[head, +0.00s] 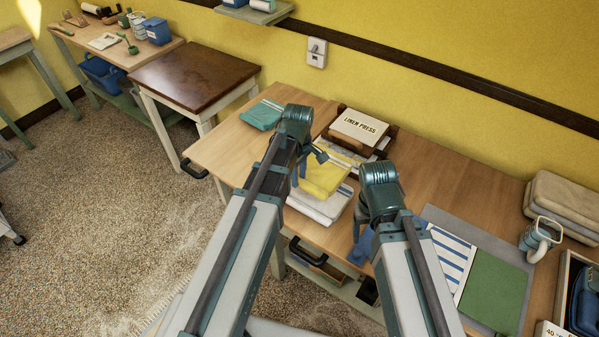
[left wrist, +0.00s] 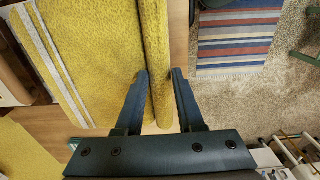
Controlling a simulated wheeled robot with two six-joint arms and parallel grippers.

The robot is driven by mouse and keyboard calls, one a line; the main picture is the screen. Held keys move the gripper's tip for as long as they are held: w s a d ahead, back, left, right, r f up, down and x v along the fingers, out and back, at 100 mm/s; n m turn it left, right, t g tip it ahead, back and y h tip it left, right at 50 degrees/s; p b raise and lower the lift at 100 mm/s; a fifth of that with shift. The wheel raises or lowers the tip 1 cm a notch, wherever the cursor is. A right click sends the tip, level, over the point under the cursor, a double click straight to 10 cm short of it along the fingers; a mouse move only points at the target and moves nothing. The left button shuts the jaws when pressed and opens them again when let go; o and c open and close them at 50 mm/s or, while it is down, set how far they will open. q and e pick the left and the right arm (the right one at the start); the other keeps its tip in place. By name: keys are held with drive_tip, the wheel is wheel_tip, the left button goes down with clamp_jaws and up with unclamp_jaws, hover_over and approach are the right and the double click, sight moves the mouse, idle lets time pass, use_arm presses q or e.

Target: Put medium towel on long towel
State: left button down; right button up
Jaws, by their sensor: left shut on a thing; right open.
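A folded yellow towel (head: 322,180) with a pale stripe lies over a stack of white towels (head: 328,208) on the wooden table. My left gripper (head: 308,165) is shut on the yellow towel's edge; in the left wrist view its fingers (left wrist: 159,95) pinch a fold of the yellow towel (left wrist: 105,60). More yellow cloth (left wrist: 25,155) shows at lower left there. A folded teal towel (head: 262,114) lies at the table's left end. My right gripper (head: 360,235) is open near the table's front edge, beside the white stack. I cannot tell which towels are the medium and long ones.
A linen press (head: 358,128) stands behind the yellow towel. A grey board (head: 450,215) with a blue-striped cloth (head: 452,258) and a green cloth (head: 493,290) lies right. The table's left part is mostly bare.

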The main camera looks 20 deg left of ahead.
use_arm(q)
drive_tip(key=shift+w+f, duration=0.1)
drive_tip(key=shift+f, duration=0.1)
use_arm(e)
drive_tip(key=shift+w+f, duration=0.1)
drive_tip(key=shift+f, duration=0.05)
use_arm(q)
wheel_tip(320, 180, down, 9)
drive_tip(key=b, duration=0.9)
drive_tip(key=shift+r, duration=0.15)
use_arm(e)
wheel_tip(320, 180, down, 9)
drive_tip(key=shift+r, duration=0.1)
use_arm(q)
drive_tip(key=shift+f+b, duration=0.55)
drive_tip(key=shift+b, duration=0.05)
use_arm(e)
drive_tip(key=shift+f, duration=0.5)
use_arm(q)
drive_tip(key=shift+c, duration=2.2)
unclamp_jaws()
drive_tip(key=shift+r, duration=0.15)
use_arm(e)
drive_tip(key=shift+r, duration=0.15)
use_arm(q)
wheel_tip(320, 180, up, 14)
drive_tip(key=p, duration=1.4)
use_arm(e)
wheel_tip(320, 180, up, 14)
drive_tip(key=shift+f, duration=0.2)
